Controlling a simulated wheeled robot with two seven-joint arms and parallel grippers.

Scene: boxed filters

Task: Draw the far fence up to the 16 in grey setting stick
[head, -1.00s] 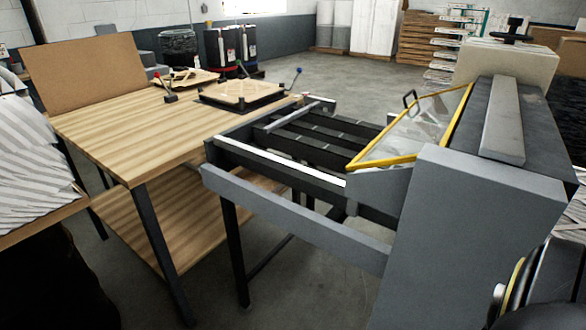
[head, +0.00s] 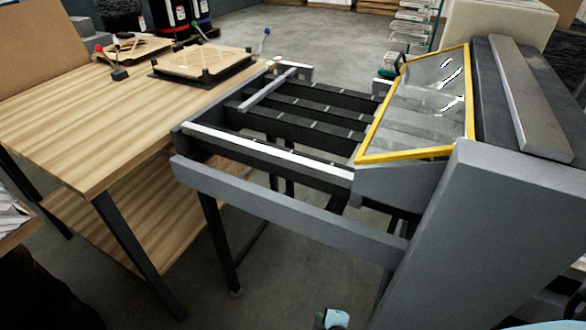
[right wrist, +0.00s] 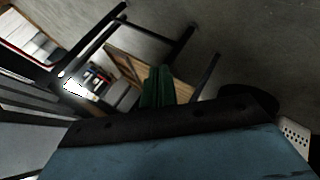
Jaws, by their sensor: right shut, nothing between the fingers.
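The grey setting stick (head: 268,89) lies across the left end of the machine's slatted infeed bed, running from near the white-topped near rail (head: 265,150) towards the far side. A short grey block (head: 298,72) at the far left corner looks like part of the far fence; the rest of that side is partly hidden behind the yellow-framed guard. My right gripper (head: 322,318) shows only at the bottom edge of the head view, low in front of the bed and apart from it. In the right wrist view its green fingers (right wrist: 157,85) are together and empty. My left gripper is out of view.
The clear guard with a yellow frame (head: 420,105) stands over the bed's right part. A grey machine housing (head: 480,230) rises at the right. A wooden bench (head: 90,135) with a filter jig (head: 203,62) adjoins at the left. Floor in front is clear.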

